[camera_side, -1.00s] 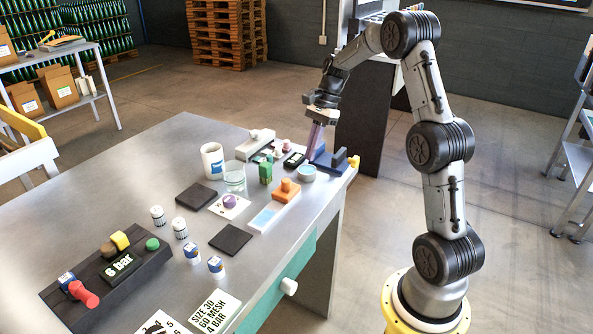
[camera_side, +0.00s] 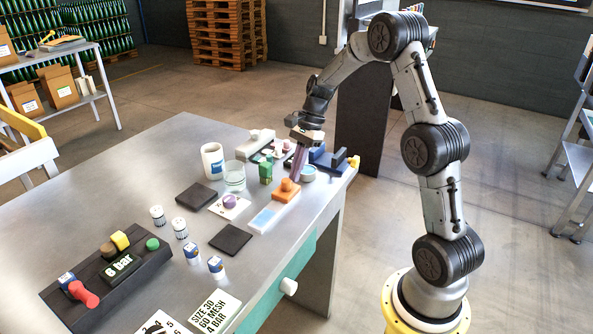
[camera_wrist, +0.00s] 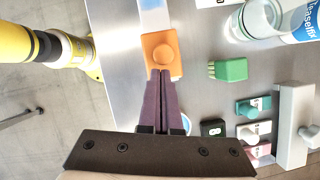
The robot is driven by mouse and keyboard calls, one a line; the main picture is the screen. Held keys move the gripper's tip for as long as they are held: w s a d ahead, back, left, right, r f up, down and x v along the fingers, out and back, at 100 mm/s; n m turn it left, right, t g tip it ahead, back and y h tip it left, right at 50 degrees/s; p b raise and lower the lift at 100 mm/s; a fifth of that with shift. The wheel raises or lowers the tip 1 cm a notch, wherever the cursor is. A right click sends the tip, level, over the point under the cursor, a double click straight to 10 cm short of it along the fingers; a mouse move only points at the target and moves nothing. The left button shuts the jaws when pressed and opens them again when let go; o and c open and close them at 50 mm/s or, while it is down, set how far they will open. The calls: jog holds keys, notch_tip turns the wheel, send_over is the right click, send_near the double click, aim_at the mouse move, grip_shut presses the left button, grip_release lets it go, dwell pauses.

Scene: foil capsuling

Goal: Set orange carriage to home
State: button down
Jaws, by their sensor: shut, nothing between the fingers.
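The orange carriage (camera_side: 287,190) is a block with a round knob on top. In the wrist view the fingertips (camera_wrist: 160,72) overlap the near edge of the carriage. I cannot tell whether they touch it.
A green block (camera_side: 265,172), a glass (camera_side: 235,177) and a white mug (camera_side: 212,160) stand left of the carriage. A small blue bowl (camera_side: 309,173) and a blue fixture (camera_side: 328,158) are behind it. Dark pads (camera_side: 231,240) lie to the front left.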

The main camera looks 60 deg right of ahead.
jog(key=a, duration=1.1)
jog(key=shift+s+d, duration=0.1)
jog(key=shift+d, duration=0.35)
jog(key=d, duration=0.3)
jog(key=shift+s, duration=0.4)
jog(key=v, duration=1)
